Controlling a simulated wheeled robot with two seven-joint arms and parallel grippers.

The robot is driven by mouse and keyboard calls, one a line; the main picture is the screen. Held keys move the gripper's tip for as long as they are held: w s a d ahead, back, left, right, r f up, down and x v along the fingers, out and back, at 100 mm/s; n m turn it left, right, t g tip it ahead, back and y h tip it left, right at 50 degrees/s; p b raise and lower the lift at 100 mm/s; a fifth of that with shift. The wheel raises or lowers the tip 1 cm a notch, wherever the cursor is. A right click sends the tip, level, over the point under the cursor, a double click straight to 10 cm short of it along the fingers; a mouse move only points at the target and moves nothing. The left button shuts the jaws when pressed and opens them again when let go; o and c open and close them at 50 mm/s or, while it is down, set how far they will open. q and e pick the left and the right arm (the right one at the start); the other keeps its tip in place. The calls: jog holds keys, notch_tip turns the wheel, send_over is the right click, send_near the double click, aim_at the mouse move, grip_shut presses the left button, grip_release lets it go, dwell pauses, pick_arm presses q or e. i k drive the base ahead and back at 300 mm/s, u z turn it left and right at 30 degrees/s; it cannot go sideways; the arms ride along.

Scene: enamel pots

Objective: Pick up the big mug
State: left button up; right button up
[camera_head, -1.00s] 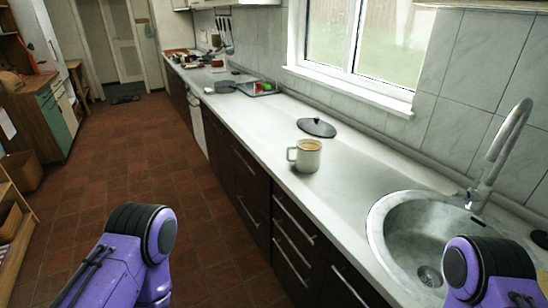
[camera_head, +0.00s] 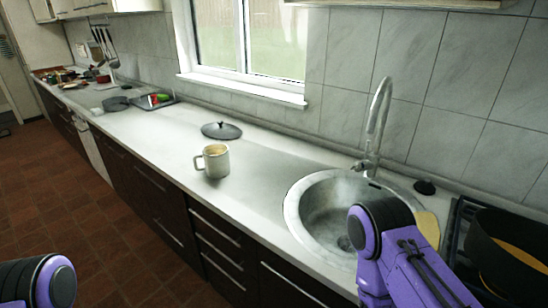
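The big mug (camera_head: 215,162) is a cream enamel mug standing upright on the white counter. Its handle points left. Something light brown shows at its open top. My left arm shows only as a purple link with a dark joint at the bottom left corner; its gripper is out of view. My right arm shows as a purple link at the lower right, in front of the sink's edge; its gripper is out of view. Nothing touches the mug.
A dark lid (camera_head: 221,130) lies behind the mug. A round sink (camera_head: 298,208) with a tall faucet (camera_head: 377,120) is to its right. A dark pot (camera_head: 508,252) stands at the far right. A tray (camera_head: 152,101) and a pan (camera_head: 116,103) lie farther left. The counter around the mug is clear.

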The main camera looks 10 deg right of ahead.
aim_at(212, 162)
jog(key=u, duration=0.8)
jog(key=i, duration=0.65)
jog(key=u, duration=0.2)
